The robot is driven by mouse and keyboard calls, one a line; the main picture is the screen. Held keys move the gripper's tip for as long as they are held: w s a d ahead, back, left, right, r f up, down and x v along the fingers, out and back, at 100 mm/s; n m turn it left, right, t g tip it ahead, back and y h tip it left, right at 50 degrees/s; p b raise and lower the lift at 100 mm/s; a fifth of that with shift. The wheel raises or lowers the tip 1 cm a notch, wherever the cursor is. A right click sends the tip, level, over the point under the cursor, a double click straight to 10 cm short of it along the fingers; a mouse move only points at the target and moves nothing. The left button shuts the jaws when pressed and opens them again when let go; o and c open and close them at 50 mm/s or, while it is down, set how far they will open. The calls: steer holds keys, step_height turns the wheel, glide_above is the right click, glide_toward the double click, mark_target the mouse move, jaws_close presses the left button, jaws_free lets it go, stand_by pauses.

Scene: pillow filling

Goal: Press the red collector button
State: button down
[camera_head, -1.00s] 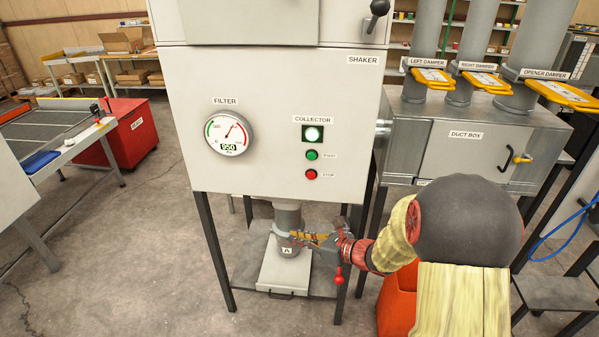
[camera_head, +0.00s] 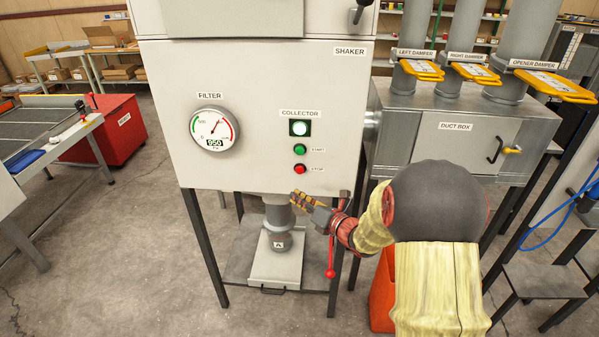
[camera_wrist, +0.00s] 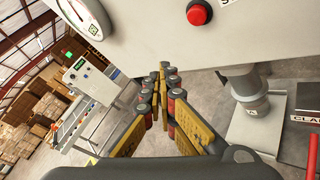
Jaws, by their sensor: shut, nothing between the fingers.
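The red collector button (camera_head: 299,169) is the lower one on the grey cabinet's front panel, labelled STOP. It also shows in the wrist view (camera_wrist: 199,13), at the top right of centre. The green START button (camera_head: 300,149) and a lit white-green collector lamp (camera_head: 300,128) are above it. My gripper (camera_head: 296,196) is shut and empty, with its fingertips just below the red button in the head view. In the wrist view my gripper (camera_wrist: 163,68) is below and left of the button, apart from it in the picture. The gap in depth is hard to judge.
A filter gauge (camera_head: 214,130) reading 950 is left of the buttons. Below the cabinet are a grey outlet pipe (camera_head: 277,215) and a drawer-like tray (camera_head: 277,262). A duct box (camera_head: 466,140) with yellow damper handles stands right. A red bin (camera_head: 381,285) is beside my arm.

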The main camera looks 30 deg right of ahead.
mark_target(300, 170)
steer(key=shift+w+d+b, duration=0.1)
steer(key=shift+w+d, duration=0.7)
steer(key=shift+w, duration=0.35)
steer(key=shift+w+d+b, duration=0.1)
steer(key=shift+w+d, duration=0.65)
steer(key=shift+w, duration=0.45)
steer(key=shift+w+d+b, duration=0.1)
steer(key=shift+w+d, duration=0.7)
steer(key=shift+w, duration=0.35)
steer(key=shift+w+d, duration=0.25)
steer(key=shift+w, duration=0.05)
steer(key=shift+w+d, duration=0.25)
steer(key=shift+w, duration=0.2)
steer(key=shift+s, duration=0.1)
steer(key=shift+s+a, duration=0.5)
steer(key=shift+s, duration=0.2)
